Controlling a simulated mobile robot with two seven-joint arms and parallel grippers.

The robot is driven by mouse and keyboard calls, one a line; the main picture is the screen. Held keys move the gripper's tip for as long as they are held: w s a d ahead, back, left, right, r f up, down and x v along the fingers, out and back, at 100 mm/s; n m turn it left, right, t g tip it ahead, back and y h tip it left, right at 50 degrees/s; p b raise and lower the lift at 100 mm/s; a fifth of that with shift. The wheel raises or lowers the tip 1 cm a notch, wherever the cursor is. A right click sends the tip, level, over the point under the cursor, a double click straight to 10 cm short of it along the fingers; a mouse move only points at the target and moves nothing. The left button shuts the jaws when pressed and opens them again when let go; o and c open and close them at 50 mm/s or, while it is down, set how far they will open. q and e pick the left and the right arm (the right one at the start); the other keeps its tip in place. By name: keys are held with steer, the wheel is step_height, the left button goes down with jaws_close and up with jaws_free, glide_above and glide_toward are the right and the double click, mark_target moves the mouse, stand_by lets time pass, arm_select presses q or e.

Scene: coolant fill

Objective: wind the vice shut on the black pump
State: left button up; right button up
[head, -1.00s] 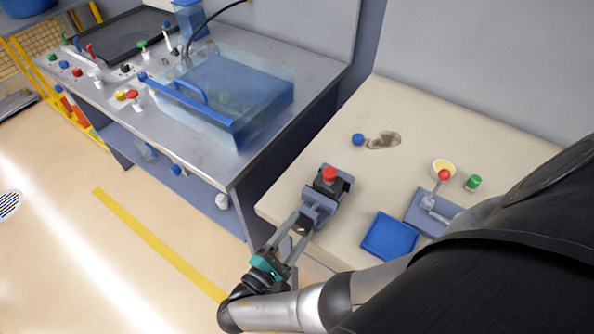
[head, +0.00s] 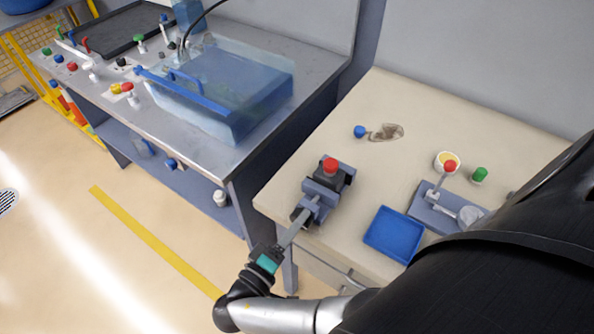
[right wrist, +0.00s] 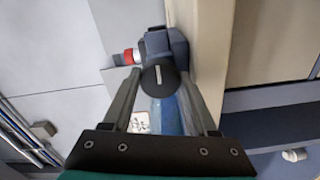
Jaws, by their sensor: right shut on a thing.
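The grey-blue vice (head: 322,193) stands at the near left edge of the beige bench. The black pump (head: 344,177), with a red cap (head: 330,165), sits upright at the vice jaws. I cannot tell whether a gap is left beside it. In the right wrist view the vice (right wrist: 176,42) and the red cap (right wrist: 131,57) lie beyond my fingers. My right gripper (head: 301,212) is shut on the vice's round black knob (right wrist: 160,77), one finger on each side. The knob bears a white mark, seen end-on. My left gripper is not in view.
A blue tray (head: 392,234) lies right of the vice, with a grey lever fixture (head: 440,208) beyond it. A blue knob (head: 360,132), a dark stain and a green-capped item (head: 479,175) are farther back. A steel bench with a clear blue cover (head: 222,95) stands left.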

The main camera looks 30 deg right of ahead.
arm_select(q)
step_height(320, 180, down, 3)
steer(key=b, duration=0.2)
steer(key=shift+b, duration=0.35)
arm_select(e)
steer(key=m, duration=0.5)
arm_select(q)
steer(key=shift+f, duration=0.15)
arm_select(e)
steer(key=shift+m, duration=0.3)
steer(key=o, duration=1.4)
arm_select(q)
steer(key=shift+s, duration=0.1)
arm_select(e)
steer(key=shift+f, duration=0.1)
